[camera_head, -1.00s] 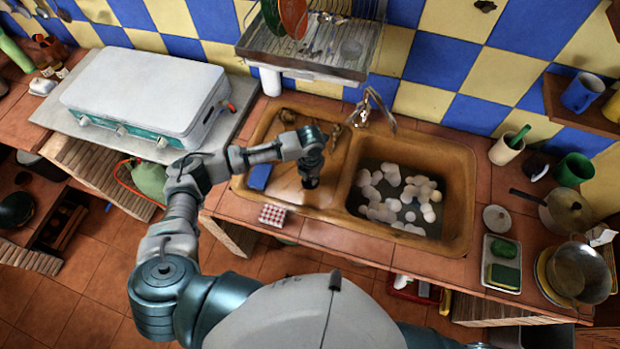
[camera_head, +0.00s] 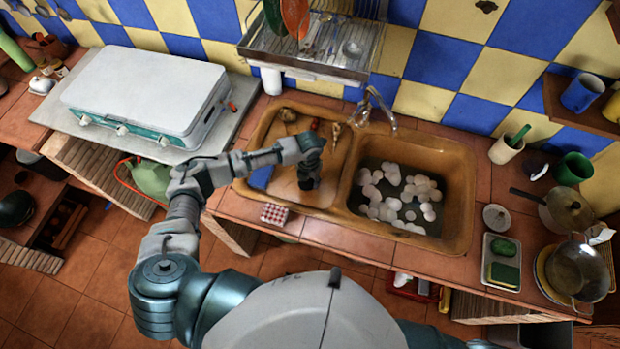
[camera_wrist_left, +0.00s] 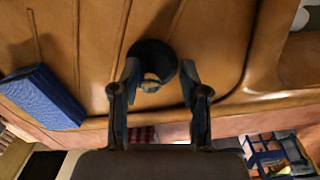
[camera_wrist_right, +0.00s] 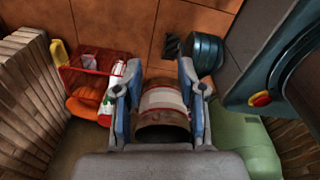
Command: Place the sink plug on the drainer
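The sink plug (camera_wrist_left: 152,58) is a dark round disc with a small ring on top, seen in the left wrist view on the brown sink's ribbed left section (camera_wrist_left: 95,45). My left gripper (camera_wrist_left: 159,72) is open, with its fingers on either side of the plug and a gap at each side. In the head view my left gripper (camera_head: 306,180) points down over that section and hides the plug. A metal dish drainer (camera_head: 330,72) with plates hangs on the wall behind the sink. My right gripper (camera_wrist_right: 160,82) is open and empty below the counter.
A blue sponge (camera_wrist_left: 42,95) lies left of the plug. The basin (camera_head: 400,225) holds foam, with the tap (camera_head: 375,105) behind it. A banded container (camera_wrist_right: 163,105) shows beyond my right fingers.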

